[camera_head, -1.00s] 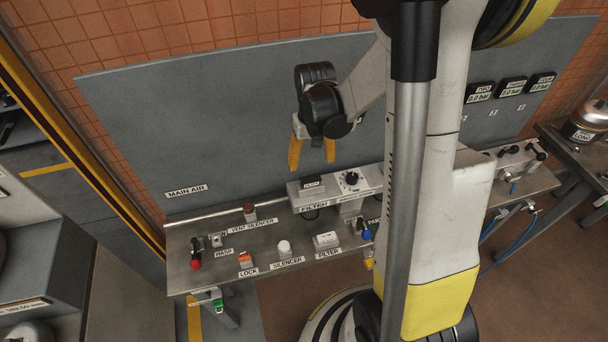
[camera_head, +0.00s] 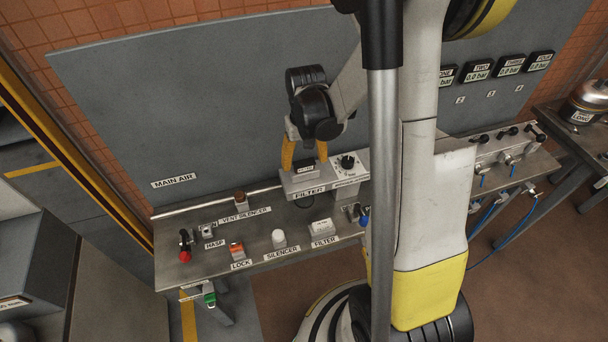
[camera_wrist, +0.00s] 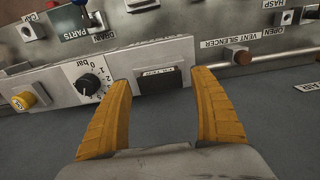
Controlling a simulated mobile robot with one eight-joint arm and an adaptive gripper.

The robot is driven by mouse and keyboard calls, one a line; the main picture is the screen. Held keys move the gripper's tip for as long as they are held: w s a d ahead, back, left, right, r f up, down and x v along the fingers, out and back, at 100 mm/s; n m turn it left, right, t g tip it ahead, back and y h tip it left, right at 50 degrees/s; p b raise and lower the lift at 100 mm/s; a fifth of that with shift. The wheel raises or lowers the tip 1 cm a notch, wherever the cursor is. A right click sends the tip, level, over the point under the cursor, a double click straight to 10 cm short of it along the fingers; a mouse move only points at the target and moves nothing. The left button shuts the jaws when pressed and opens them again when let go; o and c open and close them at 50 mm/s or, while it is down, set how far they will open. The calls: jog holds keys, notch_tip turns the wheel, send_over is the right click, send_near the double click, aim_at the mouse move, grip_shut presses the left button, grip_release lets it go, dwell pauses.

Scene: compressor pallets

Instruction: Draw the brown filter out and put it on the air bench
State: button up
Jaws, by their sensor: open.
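A dark filter block (camera_head: 305,168) with a small label sits in the grey housing marked FILTER (camera_head: 300,185) on the air bench (camera_head: 180,262). Its colour reads as nearly black; I cannot make out brown. In the wrist view the dark block (camera_wrist: 158,79) lies between and just beyond my yellow fingertips. My gripper (camera_head: 305,160) is open, with its fingers at either side of the block. I cannot tell whether they touch it. A white block (camera_head: 321,227) stands at the other FILTER label on the bench front.
A black dial (camera_head: 347,162) sits right of the dark block. A brown vent silencer (camera_head: 241,198), a white silencer (camera_head: 279,238), an orange lock (camera_head: 237,250) and a red-knobbed valve (camera_head: 185,252) stand on the bench. A grey panel (camera_head: 180,110) rises behind.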

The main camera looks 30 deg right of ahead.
aim_at(305, 163)
jog(key=shift+f+b, duration=0.45)
jog(key=shift+f, duration=0.45)
jog(key=shift+r, duration=0.1)
dwell(0.8)
jog(key=c, duration=1.4)
jog(key=shift+c, duration=0.2)
jog(key=shift+r, duration=0.15)
jog(key=shift+r+p, duration=1.8)
jog(key=shift+r, duration=1.05)
jog(key=shift+r, duration=0.3)
